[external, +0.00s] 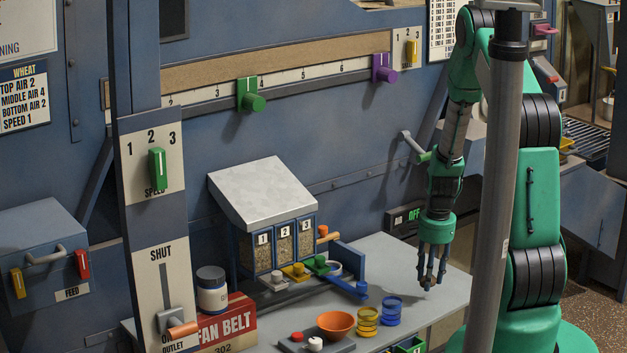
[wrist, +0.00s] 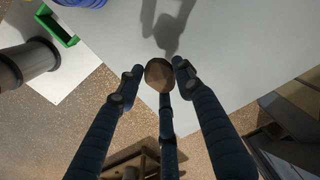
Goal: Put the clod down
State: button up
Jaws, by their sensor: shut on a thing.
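The clod (wrist: 158,75) is a small brown lump. In the wrist view it sits between the dark fingertips of my gripper (wrist: 157,78), which are closed around it. The exact height is hard to tell.
A hopper with three numbered windows (external: 283,246) stands behind. A grey post (external: 497,190) stands in front. The table's right side looks clear.

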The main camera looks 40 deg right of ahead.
jog(key=shift+w+a, duration=0.3)
jog(key=shift+w, duration=0.35)
jog(key=shift+w+a, duration=0.3)
jog(key=shift+w, duration=0.35)
jog(key=shift+w+d, duration=0.1)
jog(key=b, duration=0.1)
send_over(400, 273)
jog(key=shift+f, duration=0.7)
jog(key=shift+f, duration=1.75)
jog(key=shift+f+b, duration=0.15)
jog(key=shift+b, duration=0.15)
